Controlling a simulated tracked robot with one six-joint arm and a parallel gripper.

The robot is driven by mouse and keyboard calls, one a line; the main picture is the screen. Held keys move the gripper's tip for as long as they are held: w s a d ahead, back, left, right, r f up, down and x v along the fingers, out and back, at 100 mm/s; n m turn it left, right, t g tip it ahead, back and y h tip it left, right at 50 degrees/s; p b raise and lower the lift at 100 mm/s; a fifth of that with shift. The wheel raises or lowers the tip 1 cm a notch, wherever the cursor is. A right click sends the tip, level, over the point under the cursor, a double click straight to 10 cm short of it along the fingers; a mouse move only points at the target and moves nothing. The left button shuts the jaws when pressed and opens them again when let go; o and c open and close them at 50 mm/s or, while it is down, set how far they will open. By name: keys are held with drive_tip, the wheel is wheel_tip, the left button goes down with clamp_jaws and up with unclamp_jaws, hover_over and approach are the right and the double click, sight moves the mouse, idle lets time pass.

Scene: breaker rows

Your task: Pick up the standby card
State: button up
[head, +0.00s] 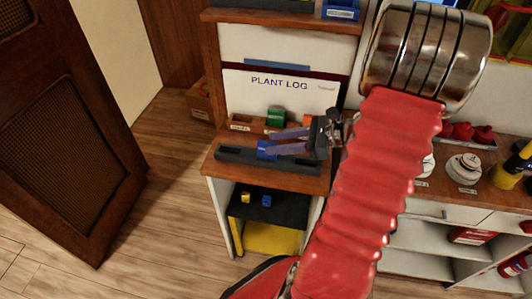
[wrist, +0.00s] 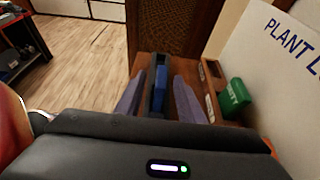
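A blue card (head: 264,150) stands in a long dark rack (head: 236,154) on the wooden desk top. No lettering on it is readable, so I cannot confirm it is the standby card. My gripper (head: 273,142) reaches in from the right with two purple-grey fingers. In the wrist view the blue card (wrist: 161,85) shows upright in the rack between my open fingers (wrist: 158,97), with gaps on both sides.
A white "PLANT LOG" board (head: 285,90) stands behind the holder. An orange-red piece (head: 308,120) is beside the green card. A lower black shelf (head: 285,210) carries small yellow and blue pieces. A dark door (head: 70,130) is at left. Open floor (head: 165,200) lies between door and desk.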

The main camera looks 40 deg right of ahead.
sight(270, 143)
drive_tip(key=shift+x, duration=1.8)
drive_tip(key=shift+w, duration=0.1)
drive_tip(key=shift+c, duration=0.3)
clamp_jaws()
